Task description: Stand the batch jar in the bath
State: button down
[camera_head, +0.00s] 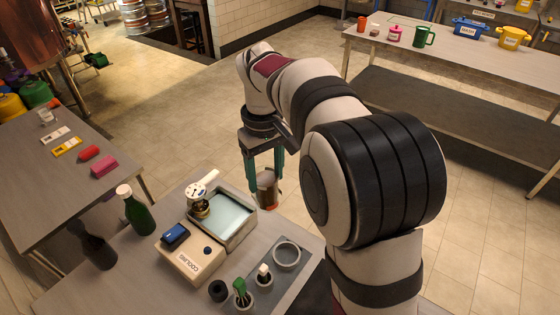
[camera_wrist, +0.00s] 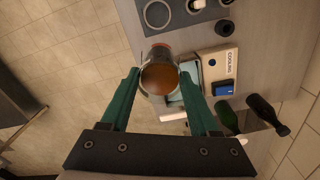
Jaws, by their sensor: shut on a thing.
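My gripper (camera_head: 264,181) is shut on the batch jar (camera_head: 267,190), a clear jar with brown contents. It holds the jar in the air just beyond the far right corner of the bath. The wrist view shows the jar (camera_wrist: 160,79) between the green fingers (camera_wrist: 160,72). The bath (camera_head: 243,231) is a grey rectangular tank of pale water on the near table. Nothing stands in the water's open right part. In the wrist view the jar and a finger partly hide the bath (camera_wrist: 190,76).
A cooling unit (camera_head: 190,256) with a blue display adjoins the bath's near side, and a white device (camera_head: 197,190) is at its left end. A green bottle (camera_head: 137,212) and a dark bottle (camera_head: 98,250) stand left. A grey holder (camera_head: 292,277) with a ring lies right.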

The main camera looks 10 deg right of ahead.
jog(key=w+a+f+n, duration=0.3)
jog(key=a+f, duration=0.2)
jog(key=f, duration=0.3)
jog(key=w+a+f+n, duration=0.3)
jog(key=a+f+n, duration=0.1)
jog(key=f, duration=0.4)
jog(key=shift+a, duration=0.65)
jog(key=shift+w+f, duration=0.1)
jog(key=shift+f, duration=0.3)
jog(key=shift+c, duration=0.2)
grip_release()
notch_tip(320, 180, up, 8)
dwell(0.4)
